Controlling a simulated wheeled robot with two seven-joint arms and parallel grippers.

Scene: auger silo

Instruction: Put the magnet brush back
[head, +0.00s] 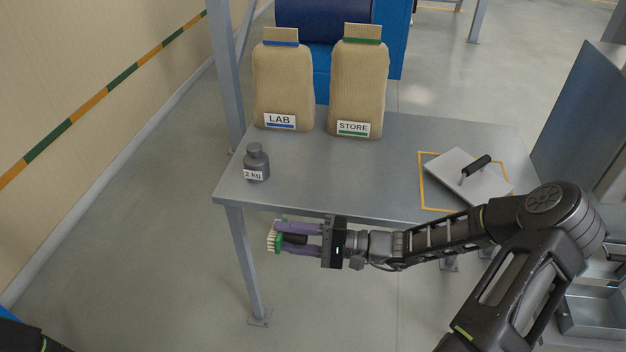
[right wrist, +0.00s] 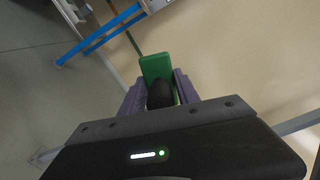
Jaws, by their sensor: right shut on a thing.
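The magnet brush (head: 273,240) has a green block, pale bristles and a black handle. My right gripper (head: 287,239) is shut on its black handle, and the bristles point left in the head view. It holds the brush in front of the table's front edge, near the left corner. In the right wrist view the green block (right wrist: 157,67) and the black handle (right wrist: 161,95) show between the purple fingers. My left gripper is not in view; only a dark part of my left arm shows at the lower left corner.
The steel table (head: 330,190) carries a LAB sack (head: 283,85), a STORE sack (head: 357,85) and a 2 kg weight (head: 256,162). A grey plate with a black handle (head: 467,177) lies in an orange outline at right. The table's middle is clear.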

